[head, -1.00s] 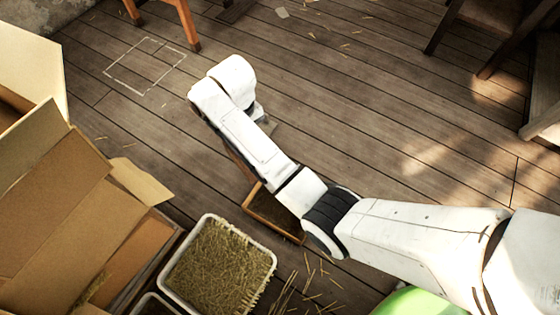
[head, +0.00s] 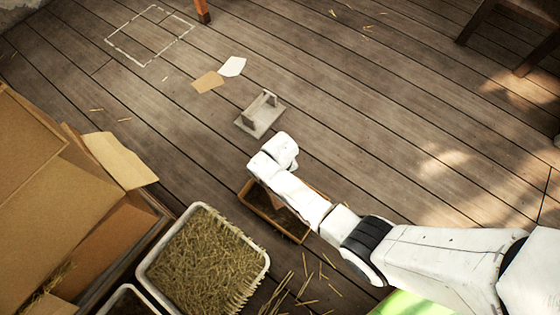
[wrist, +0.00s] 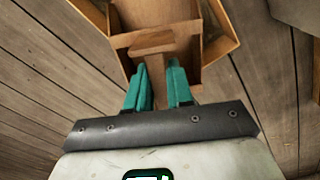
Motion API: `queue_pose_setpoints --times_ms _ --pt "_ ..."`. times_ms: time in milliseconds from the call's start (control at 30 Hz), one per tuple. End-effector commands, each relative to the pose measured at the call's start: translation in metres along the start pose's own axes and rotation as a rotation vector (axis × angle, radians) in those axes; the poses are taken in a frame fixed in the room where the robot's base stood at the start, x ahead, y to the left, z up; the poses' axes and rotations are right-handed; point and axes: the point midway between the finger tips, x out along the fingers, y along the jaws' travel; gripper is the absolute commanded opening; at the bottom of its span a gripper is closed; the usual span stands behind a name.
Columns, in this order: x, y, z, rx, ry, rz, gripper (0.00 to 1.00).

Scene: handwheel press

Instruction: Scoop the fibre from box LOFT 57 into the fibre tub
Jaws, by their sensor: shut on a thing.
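My gripper (wrist: 158,82) has its teal fingers closed on the wooden handle of a scoop (wrist: 152,46) in the wrist view. The scoop is over or in an open wooden tray (wrist: 226,42); I cannot tell if they touch. In the head view the tray (head: 246,198) lies on the floor under my wrist, which hides the fingers. A white tub (head: 150,262) full of straw-like fibre (head: 208,262) stands left of the tray. Open cardboard boxes (head: 50,215) stand at far left, with some straw at the lower edge. No label LOFT 57 is readable.
A second white-rimmed tub (head: 128,292) with dark contents is cut off at the bottom. A grey stand with two uprights (head: 260,118) and two paper pieces (head: 208,82) lie beyond my wrist. Loose straw (head: 305,285) litters the floor. The floor at upper right is mostly clear.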

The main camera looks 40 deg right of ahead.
Motion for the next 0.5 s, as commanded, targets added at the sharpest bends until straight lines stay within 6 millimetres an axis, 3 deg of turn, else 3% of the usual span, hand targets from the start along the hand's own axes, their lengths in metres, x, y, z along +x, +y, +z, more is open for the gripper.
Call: queue_pose_setpoints --times_ms 500 --pt "0.052 0.000 0.018 -0.003 0.146 0.000 0.00"
